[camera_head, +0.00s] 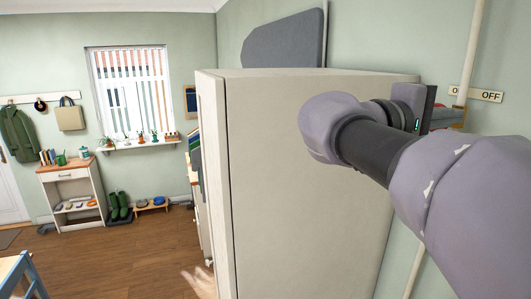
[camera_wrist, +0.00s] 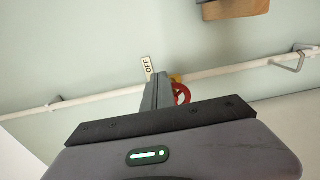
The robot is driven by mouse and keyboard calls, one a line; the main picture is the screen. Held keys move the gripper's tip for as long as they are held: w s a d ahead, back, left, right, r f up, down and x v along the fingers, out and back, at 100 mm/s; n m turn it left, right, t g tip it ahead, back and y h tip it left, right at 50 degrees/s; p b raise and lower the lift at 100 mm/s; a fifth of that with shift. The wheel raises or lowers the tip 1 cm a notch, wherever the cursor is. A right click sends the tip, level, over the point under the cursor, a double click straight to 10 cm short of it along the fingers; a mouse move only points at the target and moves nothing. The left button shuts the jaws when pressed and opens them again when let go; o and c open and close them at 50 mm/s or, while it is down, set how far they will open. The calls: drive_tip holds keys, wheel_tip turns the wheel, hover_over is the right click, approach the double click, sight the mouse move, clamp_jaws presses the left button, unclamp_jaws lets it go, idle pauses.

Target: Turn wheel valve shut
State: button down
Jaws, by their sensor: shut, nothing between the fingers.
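The red wheel valve (camera_wrist: 182,94) sits on a white pipe (camera_wrist: 222,70) along the wall, with a bit of brass-yellow body behind it. My gripper (camera_wrist: 160,77) is shut and empty. Its fingers cover the left part of the wheel in the wrist view; whether they touch it I cannot tell. In the head view my gripper (camera_head: 450,115) is mostly hidden behind my arm, close to the pipe below the sign (camera_head: 487,95). Only a sliver of red shows there.
A tall pale cabinet (camera_head: 290,180) stands left of my arm, close to it. A grey board (camera_head: 285,42) shows above it. A wooden block (camera_wrist: 235,9) and a pipe bracket (camera_wrist: 287,62) are on the wall. The wooden floor (camera_head: 130,255) at the left is mostly open.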

drive_tip(key=shift+f+b, duration=1.15)
drive_tip(key=shift+b, duration=0.35)
drive_tip(key=v, duration=0.6)
drive_tip(key=shift+s, duration=0.3)
drive_tip(key=shift+d+f, duration=0.1)
